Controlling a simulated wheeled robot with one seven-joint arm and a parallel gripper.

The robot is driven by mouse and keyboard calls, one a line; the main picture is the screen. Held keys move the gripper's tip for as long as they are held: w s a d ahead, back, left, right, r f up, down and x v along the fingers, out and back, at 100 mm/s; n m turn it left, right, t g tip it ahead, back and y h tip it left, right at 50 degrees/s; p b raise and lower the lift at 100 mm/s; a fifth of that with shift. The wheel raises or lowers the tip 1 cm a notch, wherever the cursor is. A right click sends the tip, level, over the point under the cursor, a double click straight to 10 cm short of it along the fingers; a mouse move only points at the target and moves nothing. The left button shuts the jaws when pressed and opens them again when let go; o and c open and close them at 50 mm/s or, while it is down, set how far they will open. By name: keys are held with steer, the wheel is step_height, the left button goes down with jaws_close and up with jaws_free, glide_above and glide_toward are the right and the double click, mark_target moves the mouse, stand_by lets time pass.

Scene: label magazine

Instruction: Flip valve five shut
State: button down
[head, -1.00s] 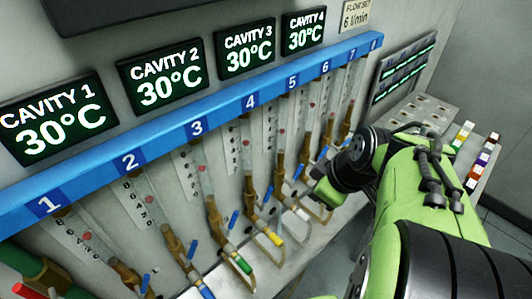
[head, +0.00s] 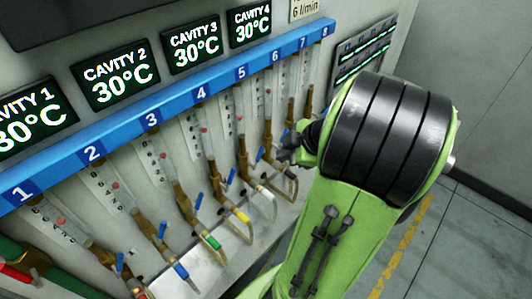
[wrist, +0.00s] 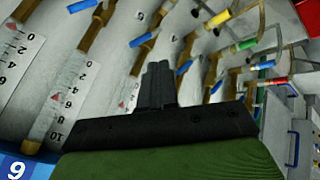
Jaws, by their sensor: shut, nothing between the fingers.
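Valve five (head: 243,165) is a brass valve below the blue rail's label 5 (head: 241,72), with a small blue lever (head: 260,155) slanting off to its right. In the wrist view, which is upside down, what looks like the same lever (wrist: 143,40) slants away from its brass body. My gripper is shut and empty, its dark fingers (wrist: 158,85) together just below that lever in the picture; contact cannot be told. In the head view, the dark gripper end (head: 291,153) shows by valves six and seven, partly hidden by my arm.
Valve four's lever (head: 231,175) and valve six's lever (head: 284,137) stand close on either side. Hoses with coloured bands, such as yellow (head: 243,216), loop out below. A dark panel (head: 362,50) is at right. Open floor (head: 470,235) lies beyond my arm.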

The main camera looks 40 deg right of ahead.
mark_target(259, 157)
steer(key=x, duration=0.3)
steer(key=w+d+x, duration=0.1)
steer(key=x, duration=0.2)
steer(key=r+x, duration=0.1)
steer(key=x, duration=0.2)
steer(key=shift+w+d+f, duration=0.2)
steer(key=shift+w+d, duration=0.1)
steer(key=shift+w, duration=0.05)
steer(key=shift+w+d+f, duration=0.2)
steer(key=shift+w+d, duration=0.05)
steer(key=shift+w, duration=0.1)
